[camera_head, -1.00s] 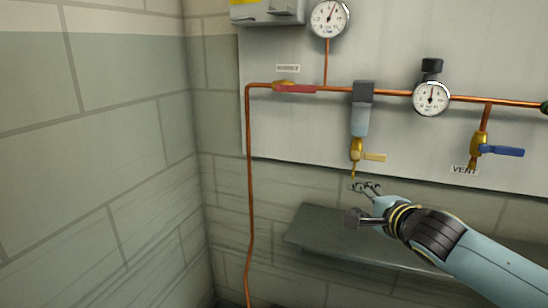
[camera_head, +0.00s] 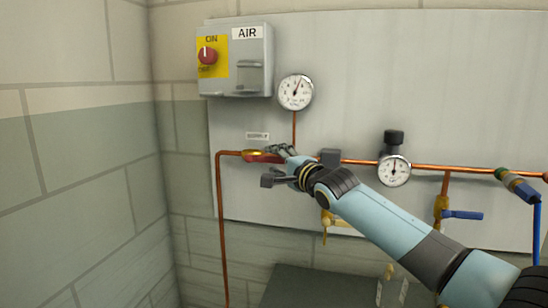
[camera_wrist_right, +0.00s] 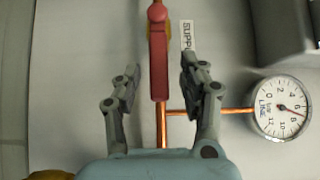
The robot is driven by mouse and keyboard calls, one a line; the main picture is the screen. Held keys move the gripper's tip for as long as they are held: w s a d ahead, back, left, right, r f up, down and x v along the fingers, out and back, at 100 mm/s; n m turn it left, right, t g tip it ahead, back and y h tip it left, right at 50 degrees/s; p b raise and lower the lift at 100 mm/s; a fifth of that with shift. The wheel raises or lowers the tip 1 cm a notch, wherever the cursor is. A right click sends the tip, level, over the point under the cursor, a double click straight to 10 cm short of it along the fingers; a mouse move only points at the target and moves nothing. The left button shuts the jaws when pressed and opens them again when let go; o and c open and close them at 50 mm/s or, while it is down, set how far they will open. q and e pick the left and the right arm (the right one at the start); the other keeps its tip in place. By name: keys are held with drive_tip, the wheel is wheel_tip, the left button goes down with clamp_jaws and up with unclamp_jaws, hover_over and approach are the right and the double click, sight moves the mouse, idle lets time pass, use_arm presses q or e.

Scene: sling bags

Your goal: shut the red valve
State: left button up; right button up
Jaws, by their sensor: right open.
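The red valve (camera_head: 258,157) sits on the copper pipe at the left of the wall panel, under a small label. Its brass body shows at the left and its long red handle lies along the pipe. My right gripper (camera_head: 283,151) is at the right part of the handle and hides some of it. In the right wrist view the red handle (camera_wrist_right: 158,62) runs between the two spread fingers of my right gripper (camera_wrist_right: 158,78), with a gap on each side. The gripper is open. My left gripper is not in view.
An AIR box (camera_head: 254,75) with a red knob (camera_head: 207,56) is above. A round gauge (camera_head: 295,92) hangs close above the gripper. A second gauge (camera_head: 394,171) and a blue-handled valve (camera_head: 461,215) are to the right. A dark bench (camera_head: 310,287) is below.

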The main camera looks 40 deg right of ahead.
drive_tip(key=shift+w+f, duration=0.1)
drive_tip(key=shift+w, duration=0.65)
clamp_jaws()
